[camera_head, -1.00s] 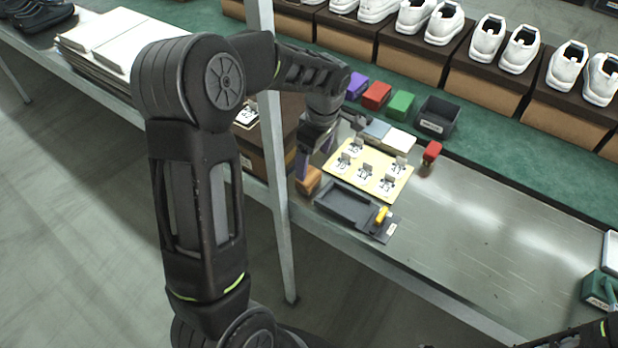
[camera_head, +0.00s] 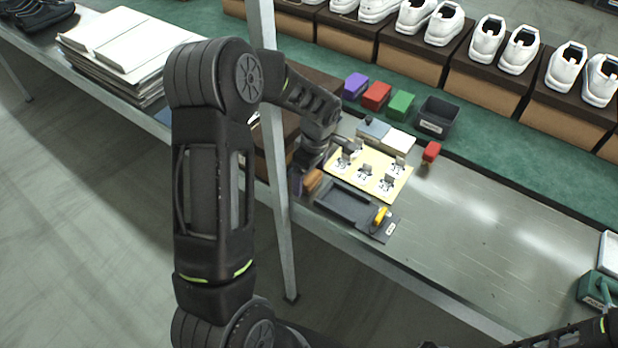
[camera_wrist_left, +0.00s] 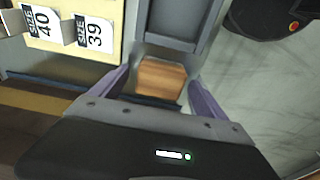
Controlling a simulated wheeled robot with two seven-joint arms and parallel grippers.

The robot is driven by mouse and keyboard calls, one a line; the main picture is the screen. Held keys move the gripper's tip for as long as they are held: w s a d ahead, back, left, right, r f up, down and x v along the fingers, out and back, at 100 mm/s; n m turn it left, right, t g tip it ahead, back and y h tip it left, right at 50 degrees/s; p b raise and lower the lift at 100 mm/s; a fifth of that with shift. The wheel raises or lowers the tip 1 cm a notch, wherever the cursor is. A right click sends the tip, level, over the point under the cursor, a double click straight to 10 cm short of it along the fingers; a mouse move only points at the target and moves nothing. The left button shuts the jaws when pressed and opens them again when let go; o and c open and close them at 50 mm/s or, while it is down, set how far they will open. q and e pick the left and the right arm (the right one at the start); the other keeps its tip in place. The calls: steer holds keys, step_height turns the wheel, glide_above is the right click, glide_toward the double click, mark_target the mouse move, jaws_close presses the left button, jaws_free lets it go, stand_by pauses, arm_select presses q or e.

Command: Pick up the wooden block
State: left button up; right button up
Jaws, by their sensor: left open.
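The wooden block (camera_head: 312,182) is a small brown piece beside the left end of the dark grey tray (camera_head: 347,203), partly hidden by my gripper in the head view. In the left wrist view the wooden block (camera_wrist_left: 161,79) shows its grain between the two purple fingers. My left gripper (camera_wrist_left: 160,92) is open, with a finger on each side of the block and visible gaps to it. In the head view my left gripper (camera_head: 304,180) is down at the block, its fingers partly hidden. My right gripper is not in view; only a bit of that arm shows at the lower right.
A yellow board (camera_head: 368,174) with several numbered size tags lies just behind the tray. Purple, red (camera_head: 376,95) and green blocks and a black bin (camera_head: 437,117) stand farther back. A metal post (camera_head: 276,170) rises at the shelf's front edge. The shelf right of the board is mostly clear.

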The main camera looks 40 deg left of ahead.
arm_select(q)
steer(key=shift+f, duration=0.2)
steer(key=shift+c, duration=0.4)
steer(key=c, duration=1.4)
step_height(320, 180, up, 10)
steer(key=shift+r+b, duration=0.1)
steer(key=shift+b, duration=0.55)
